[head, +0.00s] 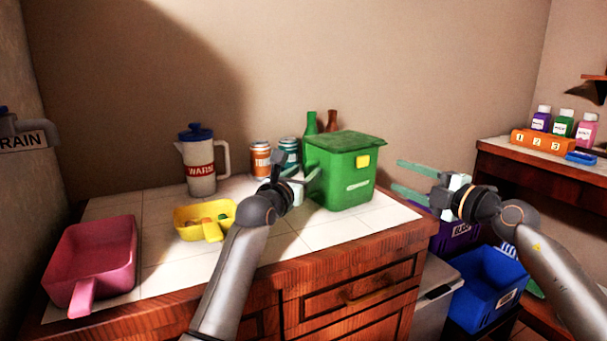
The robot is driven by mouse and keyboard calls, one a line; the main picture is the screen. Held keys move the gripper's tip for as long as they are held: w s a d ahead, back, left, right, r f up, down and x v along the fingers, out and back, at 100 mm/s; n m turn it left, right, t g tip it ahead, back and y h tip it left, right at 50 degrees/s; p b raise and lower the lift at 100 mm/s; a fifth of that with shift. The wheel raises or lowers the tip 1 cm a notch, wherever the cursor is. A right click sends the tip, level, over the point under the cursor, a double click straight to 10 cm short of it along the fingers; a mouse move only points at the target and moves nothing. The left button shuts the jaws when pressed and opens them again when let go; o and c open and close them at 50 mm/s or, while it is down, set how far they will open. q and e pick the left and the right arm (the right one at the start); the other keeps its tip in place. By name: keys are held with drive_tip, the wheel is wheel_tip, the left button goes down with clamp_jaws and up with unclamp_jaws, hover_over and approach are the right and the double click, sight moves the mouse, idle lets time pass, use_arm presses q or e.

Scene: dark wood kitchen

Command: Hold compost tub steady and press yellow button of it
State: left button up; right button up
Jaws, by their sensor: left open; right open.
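The compost tub (340,180) is a green box with a green lid, upright on the tiled counter. Its yellow button (363,161) is on the upper part of the side facing me. My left gripper (312,178) is open at the tub's left side; I cannot tell whether it touches the tub. My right gripper (404,177) is open to the right of the tub, fingers pointing left toward it, with a gap between.
A pink pan (92,262), yellow scoop (193,222), pitcher (198,165) and cans (260,160) stand left of the tub. Green and brown bottles (311,125) are behind it. A blue crate (490,285) is below, right of the counter edge.

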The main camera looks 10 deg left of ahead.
use_arm(q)
drive_tip(key=shift+c, duration=0.2)
clamp_jaws()
idle(1.1)
use_arm(e)
clamp_jaws()
idle(1.5)
